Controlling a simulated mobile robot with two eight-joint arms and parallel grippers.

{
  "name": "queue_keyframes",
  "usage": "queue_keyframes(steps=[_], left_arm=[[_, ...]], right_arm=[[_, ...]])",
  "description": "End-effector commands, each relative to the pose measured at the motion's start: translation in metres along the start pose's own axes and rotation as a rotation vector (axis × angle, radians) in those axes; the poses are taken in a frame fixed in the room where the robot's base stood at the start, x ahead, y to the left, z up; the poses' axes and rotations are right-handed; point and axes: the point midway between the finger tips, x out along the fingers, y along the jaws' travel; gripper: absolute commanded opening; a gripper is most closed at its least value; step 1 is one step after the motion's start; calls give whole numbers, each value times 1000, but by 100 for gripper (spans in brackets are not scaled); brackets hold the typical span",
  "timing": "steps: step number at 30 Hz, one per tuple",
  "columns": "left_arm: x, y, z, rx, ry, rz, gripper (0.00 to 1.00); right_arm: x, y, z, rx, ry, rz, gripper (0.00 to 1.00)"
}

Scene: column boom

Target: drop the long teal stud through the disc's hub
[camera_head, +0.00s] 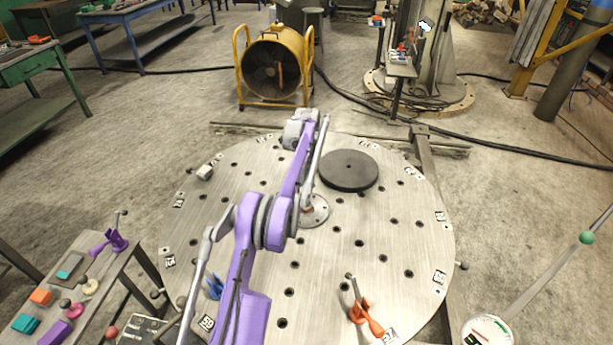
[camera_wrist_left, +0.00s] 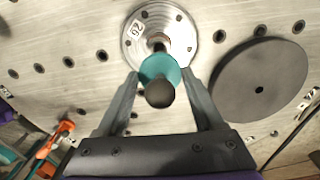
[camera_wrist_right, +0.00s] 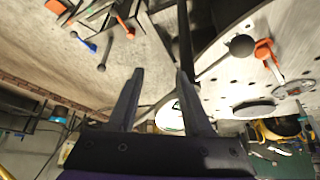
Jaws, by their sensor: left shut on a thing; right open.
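The teal stud (camera_wrist_left: 160,68) has a round teal collar and a dark ball on top. My left gripper (camera_wrist_left: 160,78) is shut on it, seen from above in the left wrist view. A bright metal flange (camera_wrist_left: 138,32) with a central hub lies below the stud, which overlaps the hub's lower edge; the gap is unclear. A dark round disc (camera_wrist_left: 285,65) with a small central hole lies to the right; the head view also shows it (camera_head: 348,168). In the head view my purple left arm hides the stud. My right gripper (camera_wrist_right: 160,74) is open and empty, away from the stud.
A side bench with colored parts stands at lower left. A yellow fan (camera_head: 274,68) stands behind. The table's right side is mostly clear.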

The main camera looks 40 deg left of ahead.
Motion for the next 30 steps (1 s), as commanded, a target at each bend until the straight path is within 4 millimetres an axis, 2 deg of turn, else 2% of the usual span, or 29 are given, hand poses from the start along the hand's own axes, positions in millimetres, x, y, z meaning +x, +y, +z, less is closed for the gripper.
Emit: queue_keyframes(steps=[13, 30], left_arm=[[1, 0, 0, 0, 0, 0, 11], [12, 2, 1, 0, 0, 1, 11]], right_arm=[[0, 0, 0, 0, 0, 0, 50], [4, 0, 5, 0, -5, 0, 50]])
